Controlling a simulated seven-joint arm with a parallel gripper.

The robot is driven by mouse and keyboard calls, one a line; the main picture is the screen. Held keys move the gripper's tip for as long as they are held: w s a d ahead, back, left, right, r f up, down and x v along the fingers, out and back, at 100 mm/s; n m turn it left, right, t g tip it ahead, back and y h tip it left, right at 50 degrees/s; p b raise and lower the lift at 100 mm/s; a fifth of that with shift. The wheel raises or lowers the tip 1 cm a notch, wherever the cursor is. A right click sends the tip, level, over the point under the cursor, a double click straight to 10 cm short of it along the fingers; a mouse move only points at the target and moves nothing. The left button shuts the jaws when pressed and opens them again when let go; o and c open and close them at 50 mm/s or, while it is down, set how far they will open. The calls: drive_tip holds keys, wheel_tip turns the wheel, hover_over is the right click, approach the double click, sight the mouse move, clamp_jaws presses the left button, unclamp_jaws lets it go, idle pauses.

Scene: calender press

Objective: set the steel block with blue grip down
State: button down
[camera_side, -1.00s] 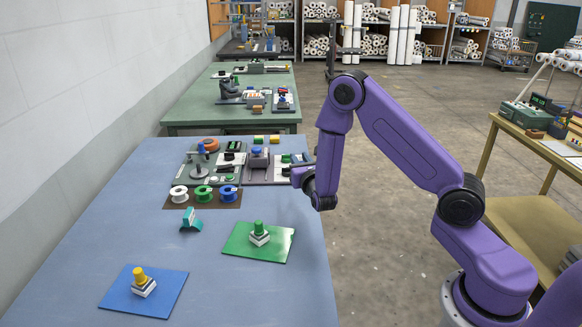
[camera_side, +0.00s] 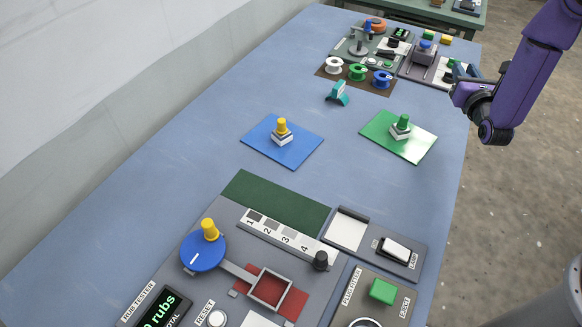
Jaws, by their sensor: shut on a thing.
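My gripper (camera_side: 456,80) is at the upper right, over the right edge of the blue table, beside the panels at the far end. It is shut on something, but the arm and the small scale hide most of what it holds. A blue-topped piece (camera_side: 425,44) shows on a grey unit just left of the gripper; I cannot tell whether it belongs to a steel block. A steel block with yellow grip (camera_side: 282,133) stands upright on a blue mat (camera_side: 262,150). A steel block with green grip (camera_side: 402,127) stands upright on a green mat (camera_side: 420,150).
White, green and blue spools (camera_side: 357,72) and a teal piece (camera_side: 338,94) stand near the far panels. A rub-tester (camera_side: 203,250) with a blue dial and a plug fitter (camera_side: 382,292) fill the near end. The table's left side is clear.

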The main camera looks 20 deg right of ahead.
drive_tip(key=a+n+t+y, duration=0.1)
drive_tip(key=a+n+y, duration=0.8)
drive_tip(key=a, duration=1.5)
drive_tip(key=s+a+n+g+y, duration=0.2)
drive_tip(key=s+a+y, duration=0.35)
drive_tip(key=a, duration=0.45)
drive_tip(key=s+a+n+g+y, duration=0.25)
drive_tip(key=s+a+y, duration=0.3)
drive_tip(key=a, duration=0.45)
drive_tip(key=shift+w+a+f, duration=1.55)
drive_tip(key=shift+a+f, duration=0.2)
drive_tip(key=shift+f, duration=0.3)
drive_tip(key=shift+w+a+f, duration=1.5)
drive_tip(key=shift+a+f, duration=0.2)
drive_tip(key=shift+f, duration=0.4)
drive_tip(key=shift+w+a+f, duration=1.55)
drive_tip(key=shift+a+f, duration=0.2)
drive_tip(key=shift+f, duration=0.3)
drive_tip(key=c, duration=0.9)
unclamp_jaws()
drive_tip(key=shift+f, duration=0.15)
